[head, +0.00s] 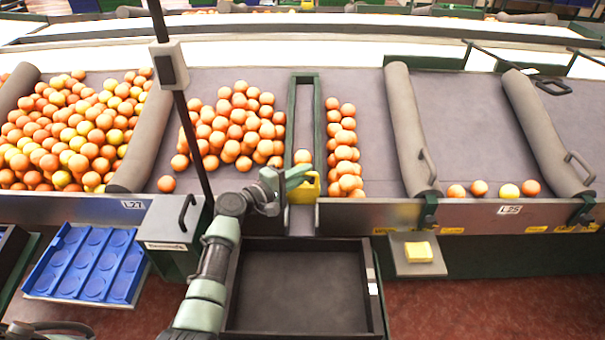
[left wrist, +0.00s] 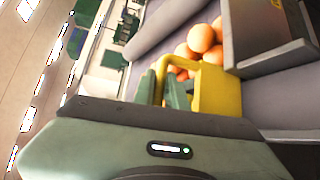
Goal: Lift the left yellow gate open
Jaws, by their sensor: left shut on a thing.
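The yellow gate (head: 308,190) is at the front end of a narrow green-framed lane (head: 318,120), with one orange (head: 302,157) just behind it. My left gripper (head: 291,179) reaches it from the left and is shut on it. In the left wrist view the green fingers of the left gripper (left wrist: 162,90) close on the yellow handle at the side of the gate (left wrist: 212,92). Several oranges (left wrist: 203,40) lie close behind the gate there. I cannot tell how high the gate stands. My right gripper is in neither view.
A dark empty tray (head: 300,290) lies below the gate. Oranges are heaped on the grey belt left of the lane (head: 235,125) and lined up right of it (head: 342,150). A blue tray (head: 88,262) is at lower left, a yellow block (head: 418,252) on a right-hand shelf.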

